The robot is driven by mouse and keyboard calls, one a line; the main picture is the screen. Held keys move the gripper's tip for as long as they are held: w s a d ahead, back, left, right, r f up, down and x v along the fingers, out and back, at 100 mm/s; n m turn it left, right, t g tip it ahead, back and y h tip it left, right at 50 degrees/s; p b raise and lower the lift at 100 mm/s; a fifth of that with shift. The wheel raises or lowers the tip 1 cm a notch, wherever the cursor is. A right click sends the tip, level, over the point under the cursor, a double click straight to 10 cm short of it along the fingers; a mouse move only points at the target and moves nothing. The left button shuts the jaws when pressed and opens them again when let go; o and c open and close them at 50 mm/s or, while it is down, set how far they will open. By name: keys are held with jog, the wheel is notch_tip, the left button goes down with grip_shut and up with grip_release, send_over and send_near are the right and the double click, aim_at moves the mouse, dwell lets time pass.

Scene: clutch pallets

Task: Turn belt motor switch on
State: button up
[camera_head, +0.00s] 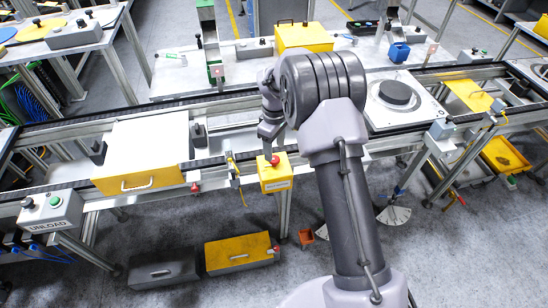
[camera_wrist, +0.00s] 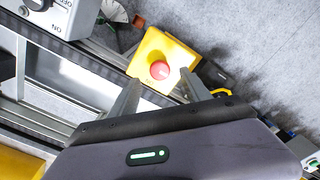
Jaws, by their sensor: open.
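A grey control box (camera_wrist: 48,14) with a dark rotary knob and "ON" lettering is at the upper left of the wrist view, partly cut off by the frame edge. I cannot place it surely in the head view; my arm may hide it there. My gripper (camera_wrist: 158,77) is open and empty. In the wrist view its fingers lie on either side of a red button (camera_wrist: 160,70) on a yellow box (camera_wrist: 152,49). In the head view my gripper (camera_head: 270,145) points down just above that yellow box (camera_head: 275,181); contact cannot be told.
The conveyor carries a white tray with a yellow front (camera_head: 137,183) at left and a dark round part (camera_head: 396,94) at right. An UNLOAD button box (camera_head: 50,210) stands at lower left. A yellow bin (camera_head: 238,252) is on the floor. My arm covers the middle.

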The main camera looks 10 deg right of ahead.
aim_at(274, 159)
notch_tip(274, 159, down, 5)
jog(key=shift+r+b, duration=0.15)
jog(key=shift+b, duration=0.15)
grip_shut()
jog(key=m+b, duration=0.1)
jog(key=m, duration=0.3)
jog(key=m+b, duration=0.1)
jog(key=m, duration=0.3)
jog(key=shift+m, duration=0.4)
jog(key=m+b, duration=0.1)
jog(key=m, duration=0.3)
jog(key=m+b, duration=0.1)
jog(key=m, duration=0.4)
jog(key=shift+b, duration=0.35)
